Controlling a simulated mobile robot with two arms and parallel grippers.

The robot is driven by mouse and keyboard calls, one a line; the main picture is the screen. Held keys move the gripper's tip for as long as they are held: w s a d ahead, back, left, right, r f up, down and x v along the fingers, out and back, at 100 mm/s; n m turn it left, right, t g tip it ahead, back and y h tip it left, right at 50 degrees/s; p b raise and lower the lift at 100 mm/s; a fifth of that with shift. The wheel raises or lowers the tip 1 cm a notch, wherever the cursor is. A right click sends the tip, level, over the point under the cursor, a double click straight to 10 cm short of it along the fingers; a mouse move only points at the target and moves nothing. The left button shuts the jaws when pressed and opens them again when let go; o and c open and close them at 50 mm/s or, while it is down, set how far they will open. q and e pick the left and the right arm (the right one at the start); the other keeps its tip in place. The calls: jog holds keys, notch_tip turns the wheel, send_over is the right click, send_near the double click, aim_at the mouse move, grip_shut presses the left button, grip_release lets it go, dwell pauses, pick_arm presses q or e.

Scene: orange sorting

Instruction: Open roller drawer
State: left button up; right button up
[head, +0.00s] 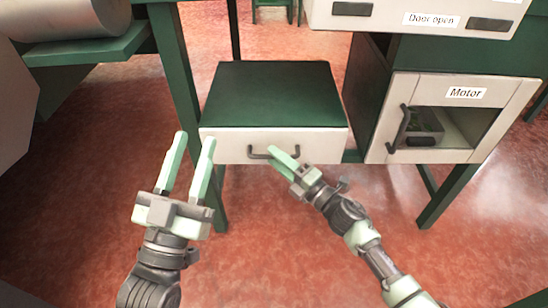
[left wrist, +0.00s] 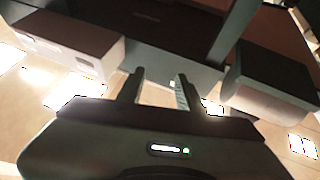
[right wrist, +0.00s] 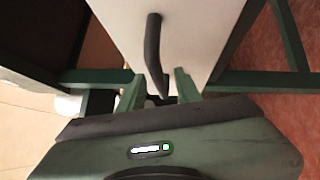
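The drawer (head: 225,146) has a white front and a dark handle (head: 258,155), and sits under a dark green top. Its front looks flush with the green housing. My right gripper (head: 283,157) is at the right part of the handle. In the right wrist view, the dark handle (right wrist: 153,45) runs down to between the two separated fingers of the right gripper (right wrist: 157,85); I cannot tell if they touch it. My left gripper (head: 194,140) is open and empty, in front of and left of the drawer. Its fingers (left wrist: 158,82) also show apart in the left wrist view.
Right of the drawer stands a cabinet (head: 378,145) with a window door labelled Motor. A white panel labelled Door open (head: 390,20) is above it. A green table leg (head: 180,75) stands left of the drawer. The red floor (head: 270,260) in front is clear.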

jog(key=shift+w+a+r, duration=0.1)
jog(key=shift+w+a, duration=0.35)
grip_shut()
dwell(1.2)
